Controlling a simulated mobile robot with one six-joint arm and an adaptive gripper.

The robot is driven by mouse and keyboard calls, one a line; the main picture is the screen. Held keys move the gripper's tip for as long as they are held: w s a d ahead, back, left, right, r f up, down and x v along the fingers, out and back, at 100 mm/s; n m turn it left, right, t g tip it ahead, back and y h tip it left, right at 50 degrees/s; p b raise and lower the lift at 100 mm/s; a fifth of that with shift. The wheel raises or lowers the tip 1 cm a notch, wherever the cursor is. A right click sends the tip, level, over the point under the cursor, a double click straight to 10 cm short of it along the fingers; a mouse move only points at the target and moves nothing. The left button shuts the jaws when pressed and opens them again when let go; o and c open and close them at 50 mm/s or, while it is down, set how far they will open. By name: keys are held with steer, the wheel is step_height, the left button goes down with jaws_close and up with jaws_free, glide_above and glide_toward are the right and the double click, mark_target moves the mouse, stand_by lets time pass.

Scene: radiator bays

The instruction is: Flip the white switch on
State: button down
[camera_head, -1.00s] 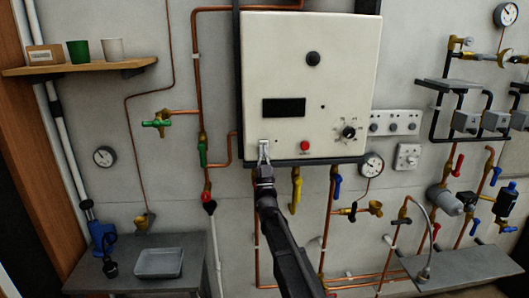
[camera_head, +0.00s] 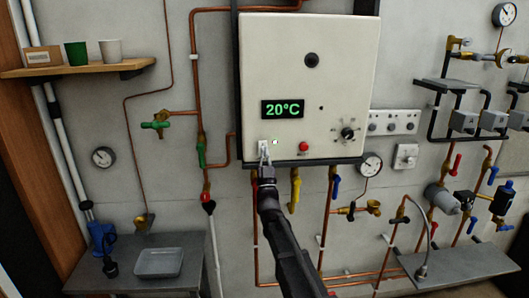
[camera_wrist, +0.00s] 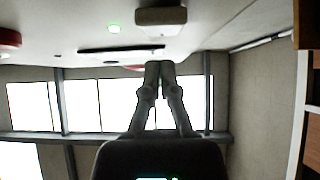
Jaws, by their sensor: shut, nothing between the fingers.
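The white switch (camera_head: 263,142) is at the lower left of the cream control box (camera_head: 345,70). A small green light glows just right of it, and the display (camera_head: 283,109) reads 20°C in green. My gripper (camera_head: 265,156) is shut and empty, its fingertips just below the switch in the head view. In the wrist view the shut fingertips (camera_wrist: 159,65) point toward the box face, close to a pale block (camera_wrist: 160,16) that looks like the switch. I cannot tell whether they touch it.
A red button (camera_head: 304,147) and a dial (camera_head: 348,134) are to the right of the switch. Copper pipes with yellow valve handles (camera_head: 295,193) and blue ones run below the box. A shelf (camera_head: 80,69) and a bench with a grey tray (camera_head: 159,262) are at left.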

steer(key=s+d+f+b, duration=0.2)
steer(key=s+f+b, duration=0.3)
steer(key=s, duration=0.4)
steer(key=shift+s+f+b, duration=0.3)
steer(key=shift+s+b, duration=0.1)
steer(key=d+f+g+h, duration=0.1)
steer(key=d+f+g, duration=0.2)
steer(key=f+g, duration=0.3)
steer(key=d+f+g, duration=0.3)
steer(key=f, duration=0.6)
steer(key=d+f+g+h, duration=0.1)
steer(key=d+f+g, duration=0.35)
steer(key=f, duration=0.25)
steer(key=s+d+f+g, duration=0.3)
steer(key=s+g, duration=0.1)
steer(key=s, duration=0.3)
steer(key=s+d+f+m+g+h, duration=0.1)
steer(key=s+d+f+g, duration=0.2)
steer(key=s, duration=0.4)
steer(key=s+d+f+g+h+b, duration=0.1)
steer(key=s+d+f+g, duration=0.3)
steer(key=s+f+g, duration=0.1)
steer(key=s+g, duration=0.1)
steer(key=s, duration=0.1)
steer(key=shift+s+f+m+g, duration=0.25)
steer(key=shift+s+m+g, duration=0.1)
steer(key=shift+m, duration=0.05)
